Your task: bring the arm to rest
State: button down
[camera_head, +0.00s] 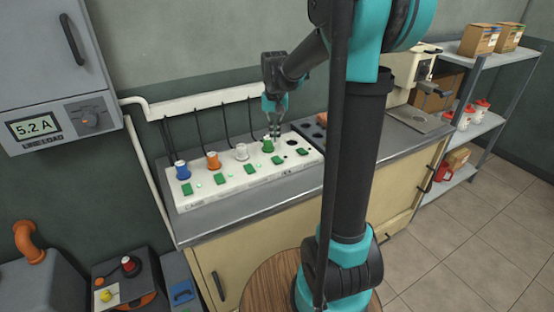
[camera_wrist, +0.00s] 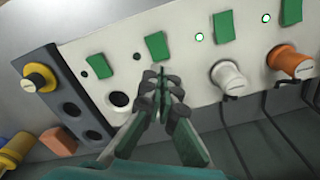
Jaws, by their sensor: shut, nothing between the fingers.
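My gripper (camera_head: 275,132) is shut and empty, with its arm reaching over the white socket strip (camera_head: 225,190) on the counter. In the head view its fingertips are close beside and above the green plug (camera_head: 267,146); I cannot tell whether they touch. In the wrist view the shut fingertips (camera_wrist: 160,76) are in front of the strip, below a green switch (camera_wrist: 158,46), and the green plug is hidden behind the fingers. A white plug (camera_wrist: 228,78) and an orange plug (camera_wrist: 290,62) sit in the strip beside them. An empty socket (camera_wrist: 118,101) shows on the other side.
A blue plug (camera_head: 181,170) stands at the strip's left end. A dark holed block (camera_head: 312,132) stands behind its right end. A grey cabinet reading 5.2 A (camera_head: 34,126) hangs at left. A shelf (camera_head: 485,125) with boxes is at right. Open floor (camera_head: 480,235) lies front right.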

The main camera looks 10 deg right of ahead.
jog(key=shift+s, duration=0.1)
jog(key=s+d+f+n+t, duration=0.1)
jog(key=s+f, duration=0.4)
jog(key=s, duration=0.6)
jog(key=s+d+f+n+t, duration=0.1)
jog(key=s+d+f+t, duration=0.2)
jog(key=s+f, duration=0.3)
jog(key=s, duration=0.5)
